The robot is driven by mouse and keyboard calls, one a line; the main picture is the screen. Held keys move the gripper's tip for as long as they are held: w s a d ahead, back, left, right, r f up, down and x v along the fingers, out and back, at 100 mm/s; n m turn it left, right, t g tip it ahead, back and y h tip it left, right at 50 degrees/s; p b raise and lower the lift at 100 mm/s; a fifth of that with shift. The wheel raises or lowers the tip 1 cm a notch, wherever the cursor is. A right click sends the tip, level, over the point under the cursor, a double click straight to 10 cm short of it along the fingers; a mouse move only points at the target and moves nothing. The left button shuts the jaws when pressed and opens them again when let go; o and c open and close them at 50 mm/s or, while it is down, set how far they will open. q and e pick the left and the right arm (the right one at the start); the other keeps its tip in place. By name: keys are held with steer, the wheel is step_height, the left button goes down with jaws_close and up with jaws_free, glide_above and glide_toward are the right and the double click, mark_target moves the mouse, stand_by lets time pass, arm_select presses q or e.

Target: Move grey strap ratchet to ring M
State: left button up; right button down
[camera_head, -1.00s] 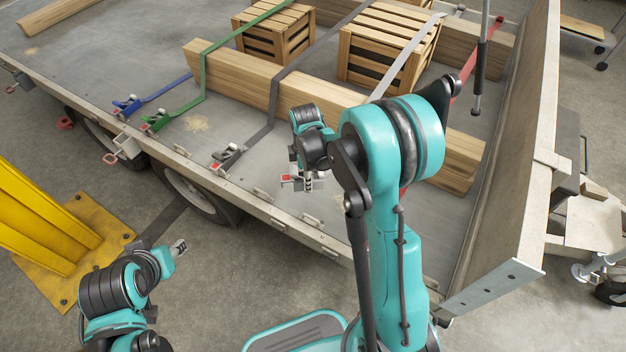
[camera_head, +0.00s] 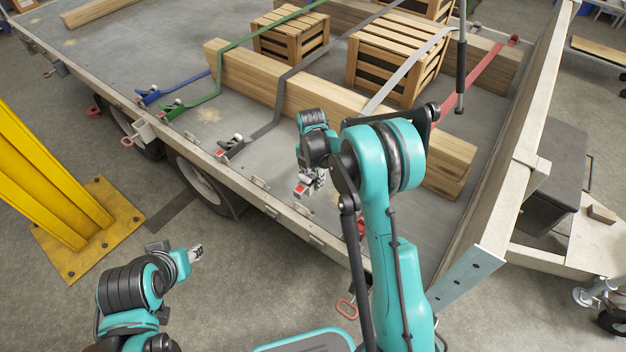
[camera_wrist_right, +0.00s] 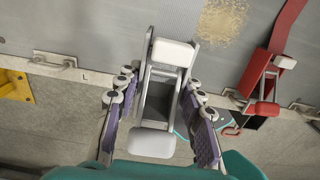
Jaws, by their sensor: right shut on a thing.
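The grey strap ratchet (camera_wrist_right: 158,105), with pale end pieces, sits between the purple-padded fingers of my right gripper (camera_wrist_right: 158,115) in the right wrist view. In the head view my right gripper (camera_head: 310,188) is above the trailer's near edge, and the ratchet is mostly hidden there. The light grey strap (camera_head: 410,65) runs over a crate and passes behind my right arm. No label M can be read. A ring marked L (camera_wrist_right: 55,62) lies left of the ratchet. My left gripper (camera_head: 196,253) is over the floor, too small to read.
A red strap ratchet (camera_wrist_right: 262,85) lies right of the held one. Dark grey (camera_head: 232,147), green (camera_head: 172,110) and blue (camera_head: 150,95) ratchets lie along the edge farther left. A timber beam (camera_head: 285,90) and crates are on the bed. A yellow post (camera_head: 50,170) stands at left.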

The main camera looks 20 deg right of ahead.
steer(key=b, duration=0.4)
glide_above(312, 201)
steer(key=shift+f, duration=3.55)
steer(key=shift+f+b, duration=0.75)
steer(key=shift+f, duration=0.1)
steer(key=c, duration=0.9)
jaws_free()
